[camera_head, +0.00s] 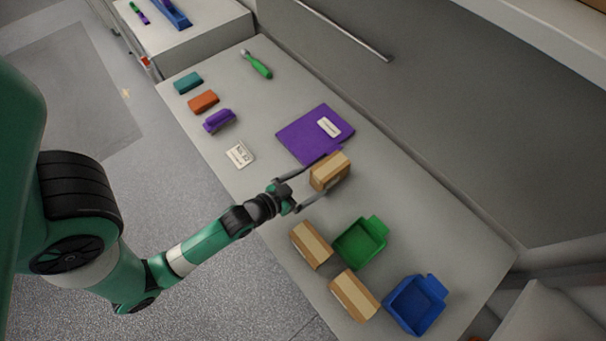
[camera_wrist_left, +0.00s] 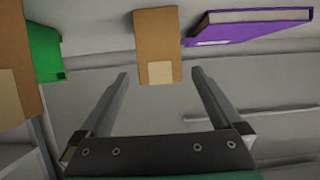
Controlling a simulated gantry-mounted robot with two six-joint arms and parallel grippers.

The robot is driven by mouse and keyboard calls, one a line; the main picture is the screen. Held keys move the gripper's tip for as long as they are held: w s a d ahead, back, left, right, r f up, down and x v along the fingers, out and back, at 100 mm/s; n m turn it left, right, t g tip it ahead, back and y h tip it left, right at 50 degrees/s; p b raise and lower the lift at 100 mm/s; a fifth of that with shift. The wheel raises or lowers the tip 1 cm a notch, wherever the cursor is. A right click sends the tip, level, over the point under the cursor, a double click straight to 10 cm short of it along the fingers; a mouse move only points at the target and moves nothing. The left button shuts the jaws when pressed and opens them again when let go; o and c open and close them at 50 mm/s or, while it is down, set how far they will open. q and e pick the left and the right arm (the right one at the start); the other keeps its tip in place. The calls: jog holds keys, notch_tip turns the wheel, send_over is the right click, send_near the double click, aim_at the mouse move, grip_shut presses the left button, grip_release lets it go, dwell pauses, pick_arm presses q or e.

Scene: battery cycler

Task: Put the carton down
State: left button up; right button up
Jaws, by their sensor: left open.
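A brown carton (camera_head: 330,170) with a pale tape strip stands on the grey bench, next to the purple binder. My left gripper (camera_head: 310,183) is open at the carton's near side, its fingers spread to either side. In the left wrist view the same carton (camera_wrist_left: 156,40) is ahead of and between the open fingertips (camera_wrist_left: 160,73), with a visible gap on each side. The carton's underside is hidden. My right gripper is in neither view.
Two more cartons (camera_head: 311,245) (camera_head: 354,295) stand near a green bin (camera_head: 361,242) and a blue bin (camera_head: 415,304). The purple binder (camera_head: 299,137) lies just beyond the carton. Small coloured blocks (camera_head: 203,102) and a green-handled tool (camera_head: 257,65) lie farther back.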

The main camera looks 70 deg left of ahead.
pick_arm(q)
jog(key=shift+v, duration=1.1)
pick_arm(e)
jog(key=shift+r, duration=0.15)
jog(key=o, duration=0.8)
pick_arm(q)
jog(key=shift+r, duration=0.1)
